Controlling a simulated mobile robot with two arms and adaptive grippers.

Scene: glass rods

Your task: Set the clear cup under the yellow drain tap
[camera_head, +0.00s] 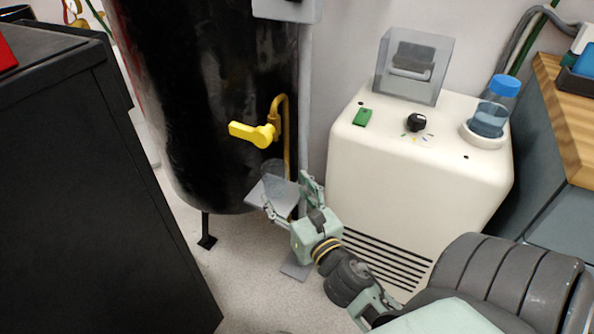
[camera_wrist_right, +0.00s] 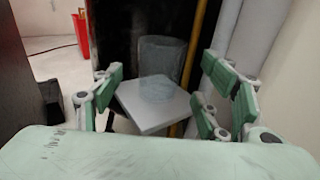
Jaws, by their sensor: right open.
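The clear cup (camera_head: 273,170) stands upright on a small grey square platform (camera_head: 272,192), below and slightly right of the yellow drain tap (camera_head: 252,133) on the black tank (camera_head: 220,60). In the right wrist view the cup (camera_wrist_right: 161,58) stands at the far part of the platform (camera_wrist_right: 155,105). My right gripper (camera_head: 287,191) is open at the platform's near side. Its fingers (camera_wrist_right: 160,90) lie to the left and right of the platform, apart from the cup. The tap's outlet is hard to make out behind the cup. My left gripper is not in view.
A cream machine (camera_head: 400,180) with a blue-capped bottle (camera_head: 493,105) stands to the right. A black cabinet (camera_head: 90,180) stands at the left. A yellow pipe (camera_wrist_right: 197,45) runs close behind the cup. Open floor (camera_head: 245,260) lies below the platform.

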